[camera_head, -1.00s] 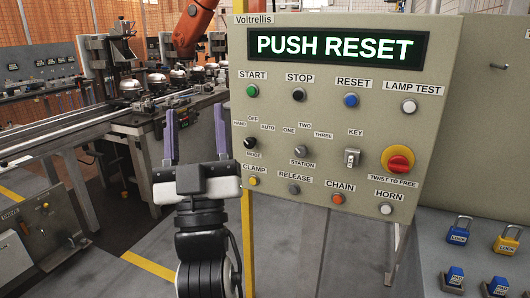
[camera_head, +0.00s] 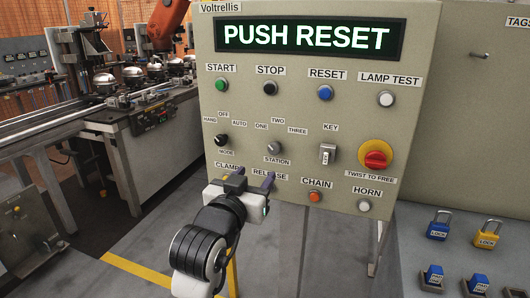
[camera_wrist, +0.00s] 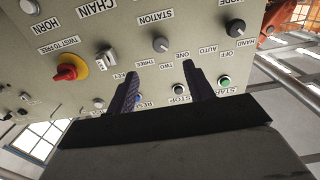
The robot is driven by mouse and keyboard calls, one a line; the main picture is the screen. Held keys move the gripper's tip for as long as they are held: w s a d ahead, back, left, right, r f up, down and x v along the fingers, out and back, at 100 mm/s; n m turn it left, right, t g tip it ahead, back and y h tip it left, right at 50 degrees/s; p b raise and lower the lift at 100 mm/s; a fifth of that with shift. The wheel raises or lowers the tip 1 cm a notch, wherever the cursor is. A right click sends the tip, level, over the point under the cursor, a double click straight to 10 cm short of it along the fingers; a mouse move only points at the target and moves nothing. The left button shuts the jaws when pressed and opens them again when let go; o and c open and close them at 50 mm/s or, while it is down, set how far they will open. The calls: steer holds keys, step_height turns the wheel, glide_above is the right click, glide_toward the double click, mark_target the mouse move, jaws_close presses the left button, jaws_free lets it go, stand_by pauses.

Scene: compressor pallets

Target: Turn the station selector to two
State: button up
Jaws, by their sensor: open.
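The station selector (camera_head: 274,148) is a small grey knob on the beige control panel (camera_head: 300,255), with labels ONE, TWO and THREE around its top and STATION below it. Which label it points at is too small to tell. In the wrist view, which is upside down, the selector (camera_wrist: 160,44) appears beyond my fingertips and roughly centred between them. My gripper (camera_head: 246,177) has two purple fingers, spread and empty, in front of the panel's lower left, below the selector in the head view. The fingers also show in the wrist view (camera_wrist: 162,74), apart from the knob. My gripper partly covers the CLAMP and RELEASE row.
The black mode selector (camera_head: 221,140) sits left of the station selector, the key switch (camera_head: 328,154) right of it. A red emergency stop (camera_head: 377,159) is at the right. The display (camera_head: 306,37) reads PUSH RESET. Padlocks (camera_head: 439,226) stand at lower right; a conveyor (camera_head: 110,110) is at left.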

mark_target(273, 151)
steer(key=p+x, duration=0.2)
steer(key=x, duration=1)
steer(key=c, duration=1)
steer(key=shift+o, duration=0.2)
